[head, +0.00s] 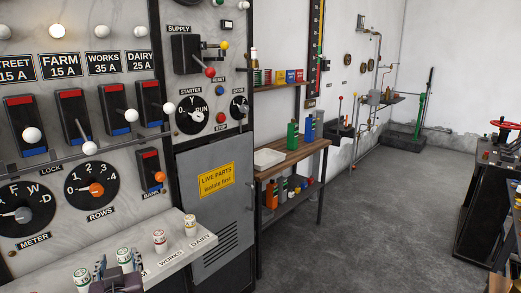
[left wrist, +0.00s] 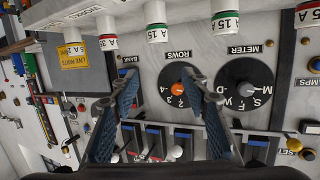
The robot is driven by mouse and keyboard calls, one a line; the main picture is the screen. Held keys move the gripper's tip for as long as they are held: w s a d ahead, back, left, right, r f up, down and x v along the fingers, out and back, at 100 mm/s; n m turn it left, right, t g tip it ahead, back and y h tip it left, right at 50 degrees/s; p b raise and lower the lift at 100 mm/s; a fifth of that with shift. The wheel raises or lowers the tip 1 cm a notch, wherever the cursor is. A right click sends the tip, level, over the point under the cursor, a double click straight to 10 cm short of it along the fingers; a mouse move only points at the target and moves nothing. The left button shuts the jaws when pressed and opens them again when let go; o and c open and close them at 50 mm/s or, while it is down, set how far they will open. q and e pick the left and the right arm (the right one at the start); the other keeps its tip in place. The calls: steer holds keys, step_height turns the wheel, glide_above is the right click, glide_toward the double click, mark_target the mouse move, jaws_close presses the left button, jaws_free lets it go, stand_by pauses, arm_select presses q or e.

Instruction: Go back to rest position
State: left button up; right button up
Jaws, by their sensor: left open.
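My left gripper (head: 118,268) shows at the bottom left of the head view, low in front of the panel and by the fuse ledge. In the left wrist view its two blue fingers (left wrist: 163,78) stand wide apart with nothing between them. That view is upside down. Beyond the fingers lie the orange ROWS knob (left wrist: 178,88) and the METER dial (left wrist: 245,84) on the panel. My right gripper is in neither view.
The ledge (head: 190,246) bears several upright fuses, including one by DAIRY (head: 190,225). Lever switches (head: 72,115) with white knobs project above. A grey cabinet (head: 212,215) and wooden bench (head: 290,155) stand right. The floor (head: 375,220) between bench and black machine (head: 485,200) is clear.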

arm_select(q)
steer(key=s+d+f+m+g+h, duration=0.2)
steer(key=s+d+f, duration=0.1)
steer(key=s+f, duration=0.4)
steer(key=s+d+f+m+g+h, duration=0.25)
steer(key=s+f, duration=0.25)
steer(key=f, duration=0.4)
steer(key=s+d+f+m+g+h, duration=0.1)
steer(key=s+d+f+g+h, duration=0.25)
steer(key=s, duration=0.55)
steer(key=s+d+f+m+g, duration=0.2)
steer(key=s+d+f, duration=0.35)
steer(key=s, duration=0.25)
step_height(320, 180, down, 26)
steer(key=s+g, duration=0.1)
steer(key=s, duration=0.1)
steer(key=s+a+f, duration=0.2)
steer(key=s+f, duration=0.6)
steer(key=s, duration=0.1)
steer(key=s+a+f+g, duration=0.1)
steer(key=s+f, duration=0.7)
steer(key=f, duration=0.1)
steer(key=shift+s+a, duration=0.4)
steer(key=shift+f, duration=0.1)
